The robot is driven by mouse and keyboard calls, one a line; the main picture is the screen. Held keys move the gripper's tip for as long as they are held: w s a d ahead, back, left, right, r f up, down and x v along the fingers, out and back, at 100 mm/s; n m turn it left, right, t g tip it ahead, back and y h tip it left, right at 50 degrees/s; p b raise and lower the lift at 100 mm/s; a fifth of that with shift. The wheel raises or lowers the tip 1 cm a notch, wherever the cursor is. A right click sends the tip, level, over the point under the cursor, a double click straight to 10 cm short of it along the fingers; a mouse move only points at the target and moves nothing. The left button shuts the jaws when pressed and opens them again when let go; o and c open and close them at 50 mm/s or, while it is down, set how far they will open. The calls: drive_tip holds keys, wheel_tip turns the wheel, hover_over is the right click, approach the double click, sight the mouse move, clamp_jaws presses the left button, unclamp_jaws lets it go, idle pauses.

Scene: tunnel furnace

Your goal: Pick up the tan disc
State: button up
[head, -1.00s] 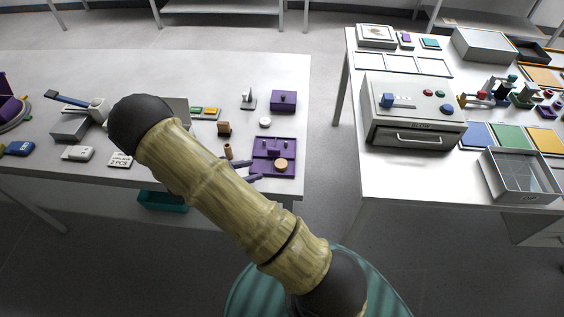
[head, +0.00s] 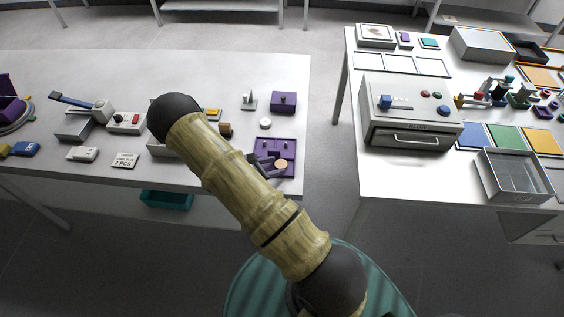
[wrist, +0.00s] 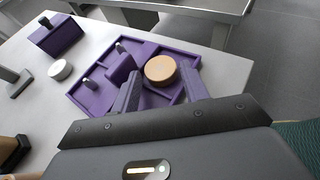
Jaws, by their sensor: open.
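The tan disc (head: 281,164) lies flat in a compartment of the purple tray (head: 274,144), near the right edge of the left table. In the wrist view the disc (wrist: 160,69) shows its round top and side. My gripper (wrist: 163,88) is open and empty, with one purple finger to each side of the near part of the disc; I cannot tell whether either touches it. In the head view my gripper (head: 266,166) is over the tray just left of the disc, partly hidden by my arm.
The tray has upright dividers and small posts near the fingers. A purple box (head: 284,101) and a white disc (head: 265,123) stand behind it. A gap of floor separates this table from the right table, which holds a grey furnace box (head: 410,112).

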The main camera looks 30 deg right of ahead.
sight(276, 167)
drive_tip(key=shift+x, duration=0.8)
drive_tip(key=c, duration=0.7)
drive_tip(key=shift+r, duration=0.1)
drive_tip(key=shift+c, duration=0.2)
wheel_tip(276, 167, up, 10)
drive_tip(key=b, duration=0.2)
